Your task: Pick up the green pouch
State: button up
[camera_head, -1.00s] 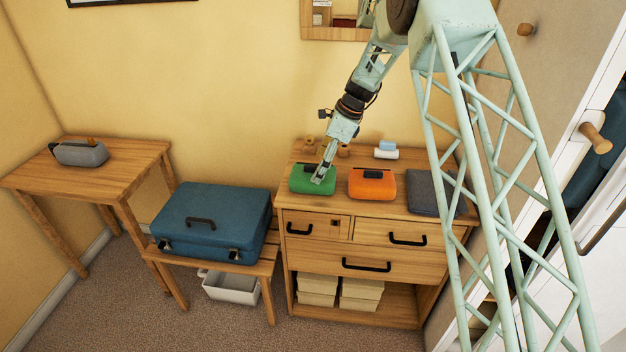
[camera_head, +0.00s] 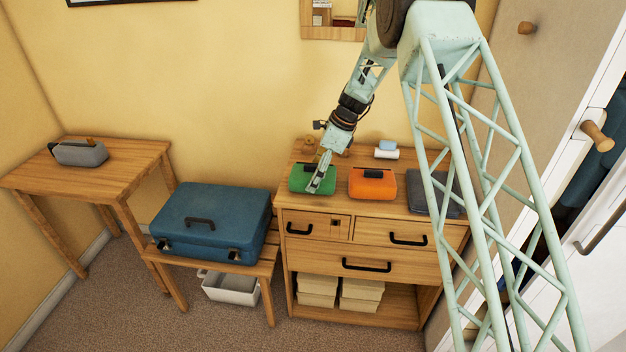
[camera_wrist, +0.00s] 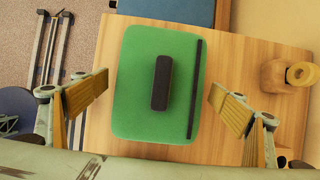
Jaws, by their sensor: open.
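The green pouch (camera_head: 300,179) lies flat on the left end of the wooden dresser top. In the wrist view the green pouch (camera_wrist: 135,105) shows a dark handle in its middle and a dark strip along its right side. My gripper (camera_head: 316,188) is at the pouch, over its front right part in the head view. In the wrist view my gripper (camera_wrist: 160,103) is open, with one padded finger on each side of the pouch and a gap to it on both sides. Whether the fingertips are level with the pouch I cannot tell.
An orange pouch (camera_head: 372,184) lies to the right on the dresser (camera_head: 330,211), with a dark grey folded item (camera_head: 425,194) beyond it. Small wooden pieces and white rolls (camera_head: 386,153) stand behind. A blue suitcase (camera_head: 213,222) sits on a lower bench to the left.

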jog(key=shift+a+f, duration=0.2)
jog(key=shift+f, duration=0.2)
jog(key=shift+c, duration=0.5)
jog(key=c, duration=1)
jog(key=shift+r, duration=0.15)
jog(key=shift+r+p, duration=0.7)
jog(key=shift+r, duration=4.15)
